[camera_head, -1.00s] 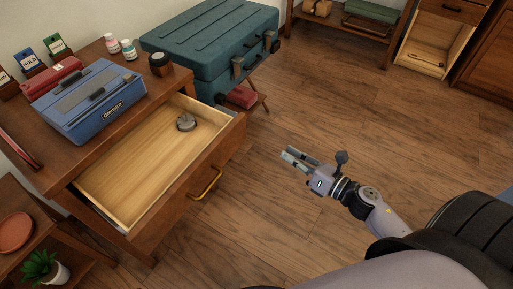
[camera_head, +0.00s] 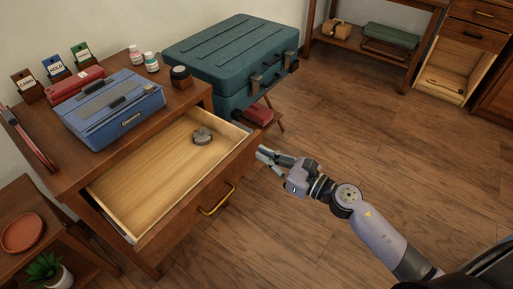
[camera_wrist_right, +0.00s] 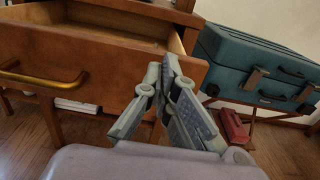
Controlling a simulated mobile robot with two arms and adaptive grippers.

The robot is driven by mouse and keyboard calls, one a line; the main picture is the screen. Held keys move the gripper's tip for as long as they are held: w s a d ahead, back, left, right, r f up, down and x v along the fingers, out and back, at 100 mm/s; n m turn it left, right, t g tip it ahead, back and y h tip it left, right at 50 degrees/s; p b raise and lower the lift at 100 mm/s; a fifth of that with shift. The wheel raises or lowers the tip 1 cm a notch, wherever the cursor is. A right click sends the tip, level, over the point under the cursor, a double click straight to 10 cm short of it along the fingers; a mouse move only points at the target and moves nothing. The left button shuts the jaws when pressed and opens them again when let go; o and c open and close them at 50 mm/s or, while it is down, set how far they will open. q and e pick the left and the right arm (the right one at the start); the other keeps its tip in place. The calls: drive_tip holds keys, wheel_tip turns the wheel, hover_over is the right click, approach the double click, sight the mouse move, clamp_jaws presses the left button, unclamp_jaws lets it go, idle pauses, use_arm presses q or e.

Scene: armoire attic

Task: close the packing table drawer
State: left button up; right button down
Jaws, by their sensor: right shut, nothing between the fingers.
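The packing table drawer (camera_head: 150,186) is pulled out, with its pale wooden inside showing. Its front has a brass handle (camera_head: 217,199), which also shows at the left of the right wrist view (camera_wrist_right: 42,78). A small grey object (camera_head: 202,136) lies inside the drawer near its back right. My right gripper (camera_head: 262,153) is shut and empty, close to the right end of the drawer front. In the right wrist view the fingertips (camera_wrist_right: 168,72) overlap the right part of the drawer front (camera_wrist_right: 115,60); I cannot tell whether they touch it. My left gripper is not in view.
A blue case (camera_head: 115,108), small bottles and label cards stand on the packing table (camera_head: 60,178). A teal trunk (camera_head: 230,55) stands behind it, with a red box (camera_head: 258,115) below. A shelf with a plant (camera_head: 46,272) is at lower left. The floor at right is clear.

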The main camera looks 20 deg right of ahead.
sight(248, 146)
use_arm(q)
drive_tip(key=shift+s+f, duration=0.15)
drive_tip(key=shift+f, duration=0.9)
use_arm(e)
drive_tip(key=shift+x, duration=1.55)
drive_tip(key=shift+w+a, duration=0.2)
drive_tip(key=shift+w, duration=0.05)
drive_tip(key=x, duration=1)
drive_tip(key=shift+w+p, duration=0.1)
drive_tip(key=shift+p, duration=0.2)
drive_tip(key=b+x, duration=0.1)
drive_tip(key=x, duration=0.6)
drive_tip(key=shift+a+f, duration=0.1)
drive_tip(key=shift+a, duration=0.05)
drive_tip(key=shift+w+a+b, duration=0.3)
drive_tip(key=shift+w+a, duration=0.05)
drive_tip(key=shift+w, duration=0.2)
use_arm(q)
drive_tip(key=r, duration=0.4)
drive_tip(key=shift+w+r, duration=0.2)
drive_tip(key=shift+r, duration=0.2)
